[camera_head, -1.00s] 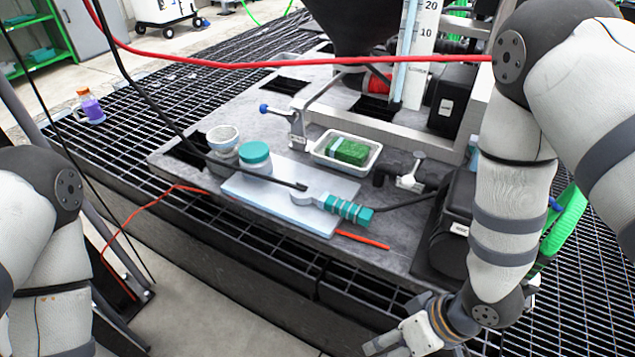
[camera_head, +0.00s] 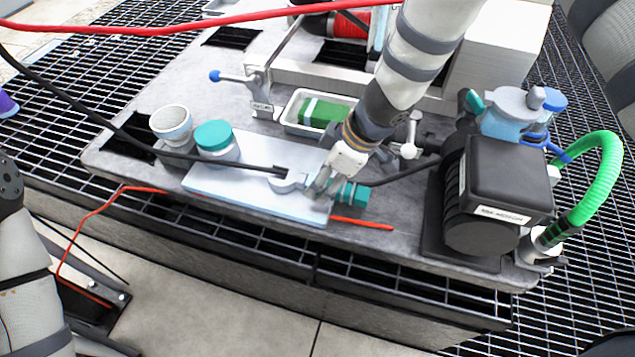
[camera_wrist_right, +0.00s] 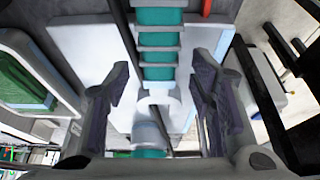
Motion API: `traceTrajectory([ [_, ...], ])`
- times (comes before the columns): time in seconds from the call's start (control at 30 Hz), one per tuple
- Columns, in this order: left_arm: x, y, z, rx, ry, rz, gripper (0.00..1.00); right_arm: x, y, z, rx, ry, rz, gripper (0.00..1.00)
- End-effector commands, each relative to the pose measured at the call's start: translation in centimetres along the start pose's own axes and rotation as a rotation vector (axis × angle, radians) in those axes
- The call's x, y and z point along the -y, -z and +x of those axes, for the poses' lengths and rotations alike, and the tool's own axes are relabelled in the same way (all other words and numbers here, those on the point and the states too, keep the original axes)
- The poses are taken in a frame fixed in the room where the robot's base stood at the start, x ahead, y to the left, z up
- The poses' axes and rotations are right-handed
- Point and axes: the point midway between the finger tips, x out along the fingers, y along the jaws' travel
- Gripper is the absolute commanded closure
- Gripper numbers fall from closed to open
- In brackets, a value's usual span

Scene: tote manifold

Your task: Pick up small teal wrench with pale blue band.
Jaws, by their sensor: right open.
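The wrench (camera_head: 353,194) has a teal handle with pale bands and a grey head (camera_head: 288,181). It lies on a pale blue plate (camera_head: 225,186), with its handle end over the plate's right edge. My right gripper (camera_head: 323,187) is over the handle and hides its middle part in the head view. In the right wrist view the open fingers of the right gripper (camera_wrist_right: 162,85) stand on either side of the wrench (camera_wrist_right: 160,45), with visible gaps and no contact seen. My left gripper is out of view.
A teal-lidded jar (camera_head: 214,137) and a white cup (camera_head: 171,124) stand left on the plate and board. A white tray (camera_head: 290,117) with a green block lies behind the wrench. A black motor (camera_head: 497,190) stands right. A black cable crosses the wrench's head.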

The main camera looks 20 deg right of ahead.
Motion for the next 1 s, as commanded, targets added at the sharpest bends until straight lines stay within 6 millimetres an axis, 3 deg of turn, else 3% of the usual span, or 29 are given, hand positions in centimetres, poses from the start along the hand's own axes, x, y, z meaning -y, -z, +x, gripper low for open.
traceTrajectory([
  [0.1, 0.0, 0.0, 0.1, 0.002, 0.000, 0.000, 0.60, 0.0, 0.0, 1.3, 0.000, 0.000, 0.001, 0.50],
  [0.3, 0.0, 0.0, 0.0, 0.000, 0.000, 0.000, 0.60, 0.0, 0.0, 1.4, -0.001, -0.001, -0.001, 0.50],
  [0.53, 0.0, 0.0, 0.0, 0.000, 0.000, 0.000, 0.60, 0.0, 0.0, 1.4, 0.000, -0.001, -0.001, 1.00],
  [0.87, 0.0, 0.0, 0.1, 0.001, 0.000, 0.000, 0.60, 0.0, 0.1, 1.2, -0.001, -0.002, -0.002, 1.00],
  [1.0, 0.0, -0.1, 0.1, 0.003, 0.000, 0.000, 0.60, -0.1, 0.9, -0.5, -0.003, -0.005, -0.007, 1.00],
])
